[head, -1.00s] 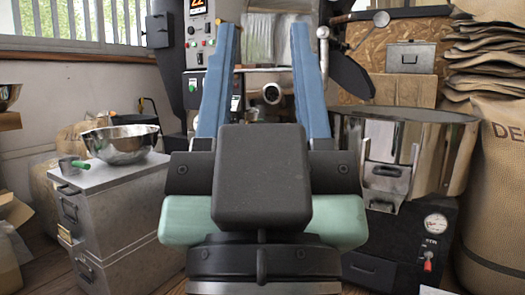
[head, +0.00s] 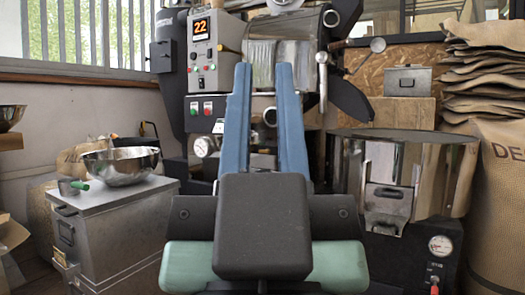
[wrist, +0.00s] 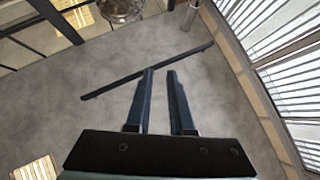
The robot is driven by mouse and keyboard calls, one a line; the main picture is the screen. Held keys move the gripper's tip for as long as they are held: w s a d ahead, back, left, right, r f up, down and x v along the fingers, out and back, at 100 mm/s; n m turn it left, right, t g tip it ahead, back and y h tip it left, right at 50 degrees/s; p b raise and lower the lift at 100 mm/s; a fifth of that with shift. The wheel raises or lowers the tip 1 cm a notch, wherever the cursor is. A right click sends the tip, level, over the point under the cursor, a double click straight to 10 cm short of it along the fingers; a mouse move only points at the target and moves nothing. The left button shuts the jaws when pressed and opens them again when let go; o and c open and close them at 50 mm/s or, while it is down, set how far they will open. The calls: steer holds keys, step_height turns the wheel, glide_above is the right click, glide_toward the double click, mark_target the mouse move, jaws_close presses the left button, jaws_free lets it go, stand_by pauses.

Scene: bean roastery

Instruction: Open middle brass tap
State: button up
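No brass tap can be made out in either view. My gripper (head: 264,66) stands in the middle of the head view with its two blue fingers pointing up, in front of the roasting machine. The fingers are apart, with a narrow gap at the tips and nothing between them. In the wrist view my gripper (wrist: 160,72) is also empty, set against a plain grey surface. The fingers and black palm hide part of the machine's front.
The roasting machine (head: 213,75) has a lit "22" display. A steel bowl (head: 122,168) stands on a grey cabinet (head: 120,214) at left. A round steel drum (head: 435,165) is at right, beside stacked sacks (head: 490,75). A dark bar (wrist: 115,85) crosses the wrist view.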

step_height(320, 180, up, 70)
steer(key=p, duration=6.9)
steer(key=shift+a+r+p, duration=0.1)
steer(key=shift+p, duration=0.25)
jaws_close()
